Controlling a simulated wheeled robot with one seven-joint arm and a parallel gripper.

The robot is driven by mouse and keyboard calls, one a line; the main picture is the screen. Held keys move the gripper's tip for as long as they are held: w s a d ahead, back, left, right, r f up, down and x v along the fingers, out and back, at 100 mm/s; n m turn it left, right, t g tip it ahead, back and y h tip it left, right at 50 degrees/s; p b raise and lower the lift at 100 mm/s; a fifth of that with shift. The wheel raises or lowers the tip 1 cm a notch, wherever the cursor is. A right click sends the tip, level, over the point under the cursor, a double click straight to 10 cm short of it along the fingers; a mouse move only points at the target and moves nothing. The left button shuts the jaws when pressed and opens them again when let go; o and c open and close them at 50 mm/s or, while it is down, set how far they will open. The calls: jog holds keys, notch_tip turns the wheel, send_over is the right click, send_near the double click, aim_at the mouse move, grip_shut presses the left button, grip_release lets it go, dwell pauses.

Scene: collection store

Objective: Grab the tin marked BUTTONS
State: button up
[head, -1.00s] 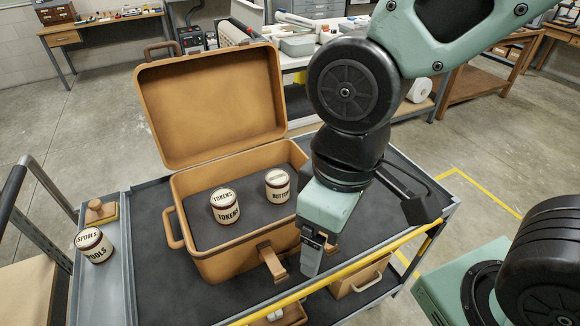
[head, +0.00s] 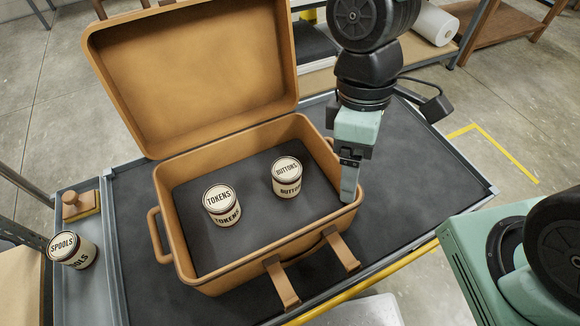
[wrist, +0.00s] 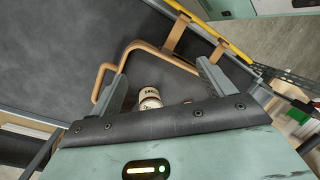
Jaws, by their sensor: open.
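The BUTTONS tin (head: 287,177), cream with dark bands, stands upright inside the open tan case, right of the TOKENS tin (head: 222,204). The case (head: 169,210) has its lid raised at the back. My gripper (head: 349,186) is open and empty, pointing down by the case's right wall, to the right of the BUTTONS tin and apart from it. The wrist view shows my gripper (wrist: 165,82) with its fingers spread and a cream tin (wrist: 150,97) beyond, partly hidden by the gripper body; I cannot read which tin it is.
The case stands on a dark cart top (head: 415,175) with bare room to its right. A SPOOLS tin (head: 72,250) and a wooden-knobbed block (head: 80,205) sit on the left side shelf. The raised lid (head: 190,75) and case walls bound the tins.

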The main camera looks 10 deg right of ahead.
jog(key=w+f+n+g+y, duration=0.1)
jog(key=w+f+n+g, duration=0.2)
jog(key=f+n, duration=0.1)
jog(key=n+y+b, duration=0.3)
jog(key=n+y, duration=0.5)
jog(key=y, duration=0.2)
send_near(289, 167)
jog(key=p+x, duration=0.3)
jog(key=p, duration=0.1)
jog(key=shift+s+a+f, duration=0.1)
jog(key=shift+a+f, duration=0.05)
jog(key=shift+f, duration=0.2)
jog(key=p+x, duration=0.1)
jog(key=x, duration=0.1)
jog(key=p+x, duration=0.2)
jog(key=shift+s+a+r, duration=0.25)
jog(key=shift+a, duration=0.1)
jog(key=shift+s+a+f, duration=0.1)
jog(key=shift+a+f, duration=0.2)
jog(key=shift+f, duration=0.1)
jog(key=c, duration=1.3)
